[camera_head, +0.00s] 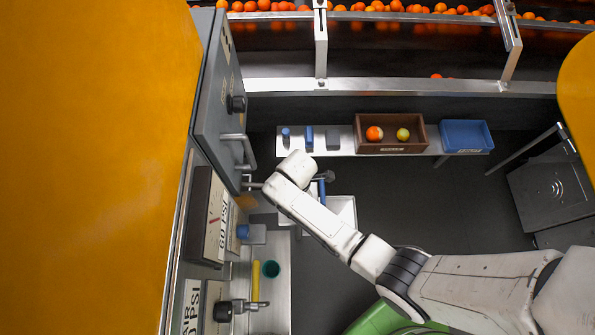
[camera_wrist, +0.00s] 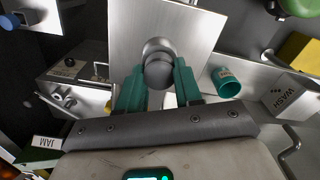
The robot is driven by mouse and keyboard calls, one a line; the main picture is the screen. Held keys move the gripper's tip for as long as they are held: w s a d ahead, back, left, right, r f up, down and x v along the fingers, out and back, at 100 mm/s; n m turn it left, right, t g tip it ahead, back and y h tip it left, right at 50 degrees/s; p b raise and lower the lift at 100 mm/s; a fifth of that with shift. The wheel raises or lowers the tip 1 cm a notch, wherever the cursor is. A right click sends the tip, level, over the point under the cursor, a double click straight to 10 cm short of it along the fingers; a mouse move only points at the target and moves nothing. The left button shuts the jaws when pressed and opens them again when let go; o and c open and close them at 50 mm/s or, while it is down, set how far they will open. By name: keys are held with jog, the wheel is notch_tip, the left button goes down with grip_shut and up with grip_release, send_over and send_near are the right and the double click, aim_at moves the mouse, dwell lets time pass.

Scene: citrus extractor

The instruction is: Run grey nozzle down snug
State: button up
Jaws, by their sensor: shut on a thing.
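In the wrist view the grey nozzle (camera_wrist: 158,69) is a short round dark grey piece against a lighter round fitting on a bright metal plate (camera_wrist: 195,25). My gripper (camera_wrist: 158,79) has its teal fingers on both sides of the nozzle and is shut on it. How deep the nozzle sits, and whether a gap is left at the fitting, I cannot tell. In the head view my white arm reaches in from the lower right and hides the nozzle and most of the gripper.
A teal cup (camera_wrist: 227,83) lies right of the fingers; it also shows on the lower metal shelf (camera_head: 271,269). A grey cabinet door with a handle (camera_head: 240,148) stands at left. A brown box (camera_head: 390,148) with fruit and a blue tray (camera_head: 466,136) are at the back.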

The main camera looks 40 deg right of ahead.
dwell(0.3)
jog(key=shift+m, duration=0.9)
jog(key=o, duration=0.8)
jog(key=shift+o, duration=0.2)
jog(key=shift+n+p, duration=0.5)
jog(key=shift+n, duration=0.4)
jog(key=shift+n, duration=0.8)
